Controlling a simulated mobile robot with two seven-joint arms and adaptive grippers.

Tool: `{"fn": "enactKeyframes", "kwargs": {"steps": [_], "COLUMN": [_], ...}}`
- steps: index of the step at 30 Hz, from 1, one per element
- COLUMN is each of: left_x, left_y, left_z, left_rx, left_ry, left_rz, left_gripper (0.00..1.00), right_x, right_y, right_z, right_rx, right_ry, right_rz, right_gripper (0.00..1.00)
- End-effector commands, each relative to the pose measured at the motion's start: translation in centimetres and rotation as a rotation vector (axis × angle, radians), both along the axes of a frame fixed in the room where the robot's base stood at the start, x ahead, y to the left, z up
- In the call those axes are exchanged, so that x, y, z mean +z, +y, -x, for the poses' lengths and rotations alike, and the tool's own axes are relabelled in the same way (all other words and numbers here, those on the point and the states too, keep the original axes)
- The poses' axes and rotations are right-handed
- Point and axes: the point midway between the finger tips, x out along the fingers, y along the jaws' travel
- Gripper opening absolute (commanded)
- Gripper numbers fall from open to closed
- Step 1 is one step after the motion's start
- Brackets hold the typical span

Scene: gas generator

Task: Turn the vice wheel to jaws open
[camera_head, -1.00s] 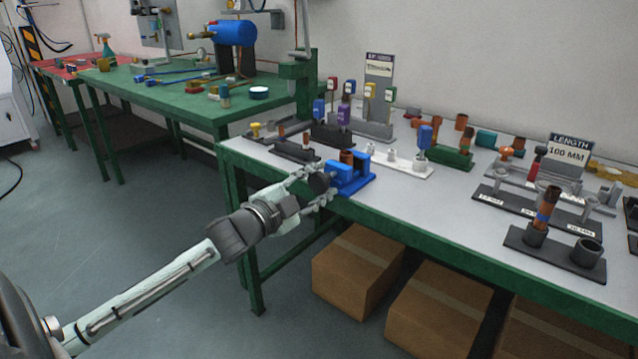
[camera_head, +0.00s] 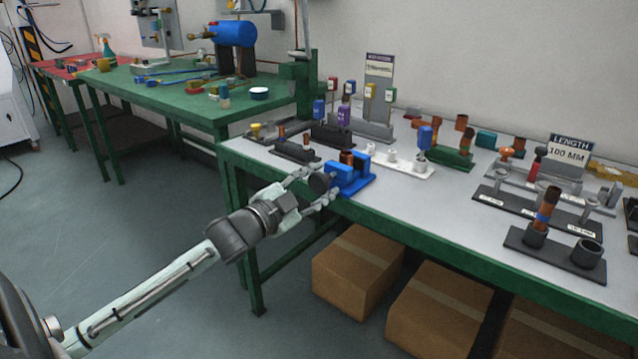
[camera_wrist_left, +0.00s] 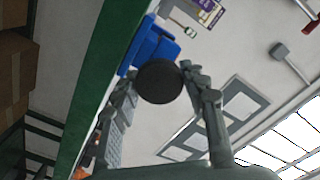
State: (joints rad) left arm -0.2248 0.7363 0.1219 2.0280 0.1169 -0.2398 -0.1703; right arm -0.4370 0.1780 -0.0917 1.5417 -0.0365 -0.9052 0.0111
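The blue vice (camera_head: 350,180) sits at the front edge of the grey tabletop, and part of it shows in the left wrist view (camera_wrist_left: 152,45). Its round black wheel (camera_head: 319,183) faces my left gripper and shows as a dark disc in the left wrist view (camera_wrist_left: 160,82). My left gripper (camera_head: 322,184) is open, with one finger on each side of the wheel. The fingertips lie close to the rim; I cannot tell whether they touch it. The gap between the vice jaws is too small to judge. My right gripper is not in view.
Behind the vice, a copper-coloured piece (camera_head: 347,157) and a white holder (camera_head: 395,164) stand close by. Black holders (camera_head: 297,151) are to the left. The green table edge (camera_head: 420,237) runs below the vice, with cardboard boxes (camera_head: 357,274) underneath.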

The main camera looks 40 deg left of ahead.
Motion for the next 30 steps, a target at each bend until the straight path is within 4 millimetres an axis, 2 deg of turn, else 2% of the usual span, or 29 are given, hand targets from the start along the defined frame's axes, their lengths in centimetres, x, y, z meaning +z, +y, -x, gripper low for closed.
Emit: {"fn": "enactKeyframes", "kwargs": {"steps": [1, 3, 4, 12, 16, 20, 30], "left_x": [0.0, 0.0, 0.0, 0.0, -0.1, -0.2, -0.2], "left_y": [0.0, 0.0, 0.0, 0.0, 0.0, 0.2, 0.7], "left_z": [0.0, 0.0, 0.0, 0.1, 0.9, 2.9, 9.4], "left_rx": [0.0, 0.0, 0.0, 0.0, -0.001, 0.001, 0.001], "left_ry": [0.0, 0.0, 0.0, 0.0, 0.002, 0.005, 0.004], "left_rz": [0.0, -0.001, -0.001, -0.002, -0.001, -0.002, 0.0], "left_gripper": [0.52, 0.61, 0.62, 0.62, 0.62, 0.62, 0.62], "right_x": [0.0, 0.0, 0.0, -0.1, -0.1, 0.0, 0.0], "right_y": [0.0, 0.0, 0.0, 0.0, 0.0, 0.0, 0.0], "right_z": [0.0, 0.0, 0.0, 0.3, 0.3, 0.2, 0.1], "right_rx": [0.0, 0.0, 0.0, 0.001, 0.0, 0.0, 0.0], "right_ry": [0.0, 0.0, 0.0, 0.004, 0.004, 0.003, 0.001], "right_rz": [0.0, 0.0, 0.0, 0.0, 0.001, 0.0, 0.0], "right_gripper": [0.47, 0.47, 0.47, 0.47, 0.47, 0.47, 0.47]}}
